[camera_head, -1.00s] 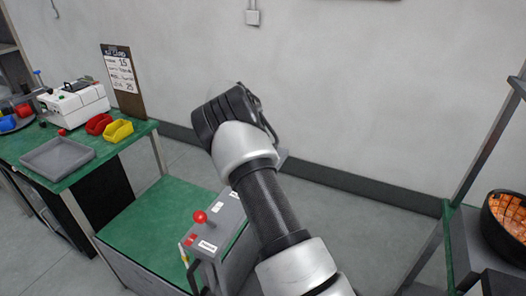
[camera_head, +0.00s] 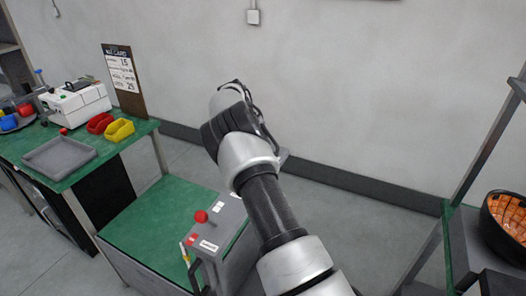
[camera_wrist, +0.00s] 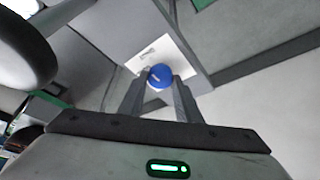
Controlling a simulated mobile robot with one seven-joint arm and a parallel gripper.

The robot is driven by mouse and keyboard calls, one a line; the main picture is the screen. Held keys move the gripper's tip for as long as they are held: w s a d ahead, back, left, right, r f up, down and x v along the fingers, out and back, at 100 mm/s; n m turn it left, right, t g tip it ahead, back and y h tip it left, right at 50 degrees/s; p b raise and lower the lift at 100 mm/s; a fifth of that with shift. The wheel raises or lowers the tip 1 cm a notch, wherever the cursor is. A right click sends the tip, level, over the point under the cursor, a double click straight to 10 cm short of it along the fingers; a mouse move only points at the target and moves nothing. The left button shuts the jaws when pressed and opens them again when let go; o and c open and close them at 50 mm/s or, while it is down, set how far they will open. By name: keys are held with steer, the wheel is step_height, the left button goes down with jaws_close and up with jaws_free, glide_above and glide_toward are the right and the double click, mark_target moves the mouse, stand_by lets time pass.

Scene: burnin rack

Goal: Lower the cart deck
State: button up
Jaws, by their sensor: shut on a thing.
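The cart's green deck (camera_head: 155,222) lies low beside the bench in the head view. A grey box (camera_head: 218,236) with small labels and a red ball knob (camera_head: 201,217) stands at its right side. In the wrist view, my gripper (camera_wrist: 159,88) is shut on a round blue knob (camera_wrist: 160,74) in front of a white plate (camera_wrist: 150,52). My fingers do not show in the head view; my own arm and wrist hide them. I cannot tell from the head view where the blue knob sits.
A green-topped bench at the left holds a grey tray (camera_head: 60,158), red bin (camera_head: 100,123), yellow bin (camera_head: 119,131) and white machine (camera_head: 75,103). A rack at the right holds a dark bowl (camera_head: 504,226) of orange pieces. Bare floor shows along the wall.

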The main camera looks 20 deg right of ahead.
steer(key=o, duration=1.1)
steer(key=shift+f, duration=0.1)
steer(key=shift+c, duration=0.2)
steer(key=p+v, duration=0.1)
steer(key=v, duration=1.6)
steer(key=shift+a+r+p, duration=0.15)
steer(key=shift+r+p, duration=0.05)
steer(key=shift+p, duration=0.1)
steer(key=shift+r, duration=0.1)
steer(key=s+d+r+n+t+y, duration=0.1)
steer(key=s+d+r+n+y, duration=0.15)
steer(key=s+r, duration=0.45)
steer(key=s+a+r+n+t+y, duration=0.15)
steer(key=s+r+n, duration=0.35)
steer(key=s+r, duration=0.5)
steer(key=s+a+f+n+t, duration=0.1)
steer(key=s+a+f+n, duration=0.1)
steer(key=s, duration=0.6)
steer(key=s+a+f+n+t, duration=0.1)
steer(key=s+a+f+n, duration=0.2)
steer(key=s, duration=0.6)
steer(key=s+a+f+n+t+p, duration=0.1)
steer(key=s+a+f+n, duration=0.1)
steer(key=s+n, duration=0.3)
steer(key=s+a, duration=0.1)
steer(key=s, duration=0.2)
steer(key=shift+s+f+n, duration=0.25)
steer(key=shift+s+n, duration=0.1)
